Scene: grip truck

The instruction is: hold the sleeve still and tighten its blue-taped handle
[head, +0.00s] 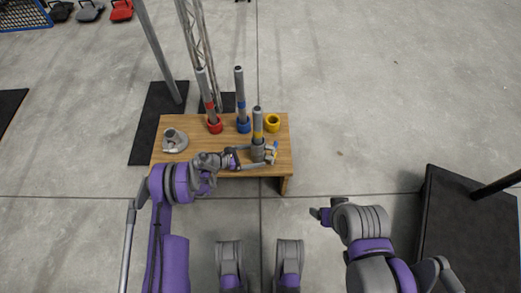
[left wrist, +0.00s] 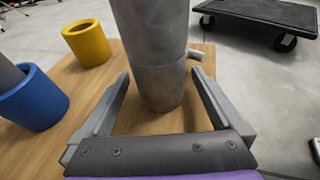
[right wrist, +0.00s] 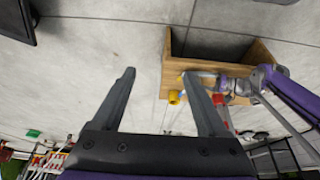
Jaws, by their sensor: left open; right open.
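The grey sleeve (head: 257,150) stands upright at the front right of the wooden table, with a yellow-banded pole (head: 258,122) rising from it. Its handle (head: 274,147) shows at its right side with a small blue patch. In the left wrist view the sleeve (left wrist: 162,88) stands between the open jaws of my left gripper (left wrist: 160,73), with gaps on both sides. A short stub of the handle (left wrist: 194,54) sticks out; no blue tape shows there. My left gripper (head: 264,157) reaches in from the left. My right gripper (right wrist: 158,73) is open, empty and well away from the table.
The wooden table (head: 222,164) also carries a red collar (head: 215,127) and a blue collar (head: 243,126) with poles, a yellow collar (head: 272,123) and a grey fitting (head: 174,141). A dark platform (head: 465,235) lies at right. Floor between is clear.

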